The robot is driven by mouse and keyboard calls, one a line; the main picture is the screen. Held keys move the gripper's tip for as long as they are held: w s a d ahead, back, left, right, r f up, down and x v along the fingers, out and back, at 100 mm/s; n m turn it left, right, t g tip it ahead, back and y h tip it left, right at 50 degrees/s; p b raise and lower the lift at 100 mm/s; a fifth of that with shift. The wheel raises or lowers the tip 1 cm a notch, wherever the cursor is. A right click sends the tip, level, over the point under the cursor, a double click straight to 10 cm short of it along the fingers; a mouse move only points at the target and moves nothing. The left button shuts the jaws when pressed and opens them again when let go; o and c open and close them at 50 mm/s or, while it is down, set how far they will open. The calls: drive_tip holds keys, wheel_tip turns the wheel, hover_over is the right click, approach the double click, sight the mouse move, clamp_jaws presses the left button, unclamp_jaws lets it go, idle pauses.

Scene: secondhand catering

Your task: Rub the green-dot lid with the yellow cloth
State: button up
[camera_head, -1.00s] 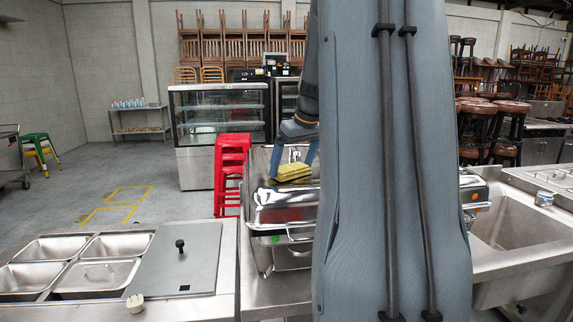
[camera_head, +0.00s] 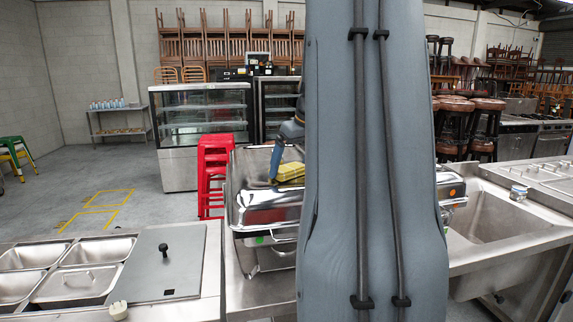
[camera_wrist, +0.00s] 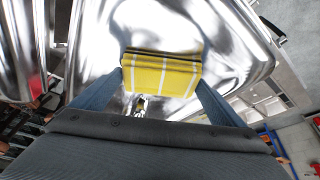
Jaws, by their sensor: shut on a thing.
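The green-dot lid (camera_head: 250,212) is a shiny steel chafing-dish cover on the counter, left of my arm in the head view. A green dot shows at its front edge. The yellow cloth (camera_head: 291,172), a folded pad with pale stripes, is at the top of the lid. It also shows in the wrist view (camera_wrist: 162,77), over shiny curved metal. My gripper (camera_wrist: 160,84) is shut on the cloth, with a blue finger at each side. I cannot tell whether the cloth touches the lid. My arm hides the lid's right part in the head view.
Another chafing dish (camera_head: 450,185) shows partly to the right of my arm, beside a steel sink (camera_head: 490,225). Food pans (camera_head: 75,285) and a flat grey lid with a black knob (camera_head: 165,265) are at front left. Red stools (camera_head: 213,165) stand behind.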

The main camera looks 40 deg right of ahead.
drive_tip(key=shift+s+d+p, duration=0.2)
drive_tip(key=shift+s+d, duration=0.3)
drive_tip(key=shift+d, duration=0.3)
drive_tip(key=shift+s+d+p, duration=0.2)
drive_tip(key=shift+s+d, duration=0.3)
drive_tip(key=shift+d, duration=0.3)
drive_tip(key=shift+s+d+p, duration=0.2)
drive_tip(key=shift+s+d, duration=0.3)
drive_tip(key=shift+d, duration=0.3)
drive_tip(key=shift+f, duration=0.1)
drive_tip(key=shift+a, duration=0.1)
drive_tip(key=shift+w+a, duration=0.6)
drive_tip(key=shift+a, duration=0.35)
drive_tip(key=shift+w+a, duration=0.65)
drive_tip(key=shift+a, duration=0.35)
drive_tip(key=shift+w+a, duration=0.6)
drive_tip(key=shift+a, duration=0.35)
drive_tip(key=shift+w+a+f, duration=0.1)
drive_tip(key=shift+w+a, duration=0.4)
drive_tip(key=shift+a, duration=0.35)
drive_tip(key=shift+w+a, duration=0.45)
drive_tip(key=shift+a, duration=0.35)
drive_tip(key=shift+w+a, duration=0.4)
drive_tip(key=shift+a, duration=0.3)
drive_tip(key=shift+w+a, duration=0.4)
drive_tip(key=shift+a, duration=0.25)
